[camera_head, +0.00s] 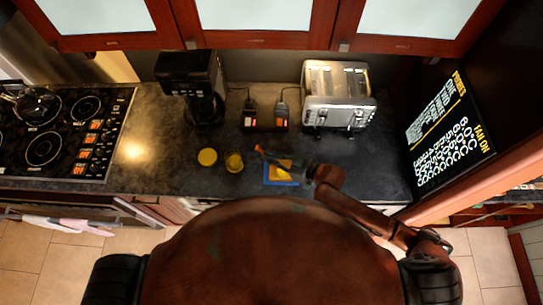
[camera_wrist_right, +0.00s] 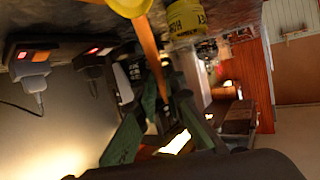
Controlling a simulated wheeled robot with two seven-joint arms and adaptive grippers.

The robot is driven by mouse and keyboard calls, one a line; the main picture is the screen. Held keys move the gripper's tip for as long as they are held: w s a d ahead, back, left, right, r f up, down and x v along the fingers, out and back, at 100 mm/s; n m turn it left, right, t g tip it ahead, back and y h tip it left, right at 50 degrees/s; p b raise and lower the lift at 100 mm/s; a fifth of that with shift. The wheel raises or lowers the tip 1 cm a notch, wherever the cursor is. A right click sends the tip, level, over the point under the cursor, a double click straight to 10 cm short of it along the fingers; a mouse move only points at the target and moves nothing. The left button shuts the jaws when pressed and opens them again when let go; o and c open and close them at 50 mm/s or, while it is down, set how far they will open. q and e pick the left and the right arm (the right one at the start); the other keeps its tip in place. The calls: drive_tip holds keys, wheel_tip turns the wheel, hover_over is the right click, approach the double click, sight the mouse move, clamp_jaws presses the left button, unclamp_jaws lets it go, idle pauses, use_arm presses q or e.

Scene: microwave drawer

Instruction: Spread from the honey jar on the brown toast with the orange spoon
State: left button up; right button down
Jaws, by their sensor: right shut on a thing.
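My right gripper (camera_head: 314,170) is shut on the orange spoon (camera_head: 272,158), which points left over the counter. The spoon (camera_wrist_right: 150,45) also shows between the fingers (camera_wrist_right: 160,105) in the right wrist view. The honey jar (camera_head: 234,162) stands on the counter left of the spoon tip. Its yellow label shows in the wrist view (camera_wrist_right: 187,18). The toast (camera_head: 279,174) looks yellow-orange and lies on a blue board (camera_head: 283,183), left of my gripper and close under the spoon. Whether honey is on the spoon cannot be told. My left gripper is not in view.
A yellow round lid (camera_head: 207,157) lies left of the jar. A coffee maker (camera_head: 190,85) and a toaster (camera_head: 337,95) stand at the back, with plugged sockets (camera_head: 265,118) between them. A stove (camera_head: 60,130) is at far left. Counter left of the lid is clear.

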drive_tip(key=shift+a+f, duration=0.1)
drive_tip(key=shift+a, duration=1.3)
drive_tip(key=shift+d, duration=0.15)
drive_tip(key=shift+d+p, duration=0.3)
drive_tip(key=shift+d, duration=0.95)
drive_tip(key=shift+d, duration=0.15)
drive_tip(key=shift+d, duration=1.2)
drive_tip(key=shift+a, duration=0.1)
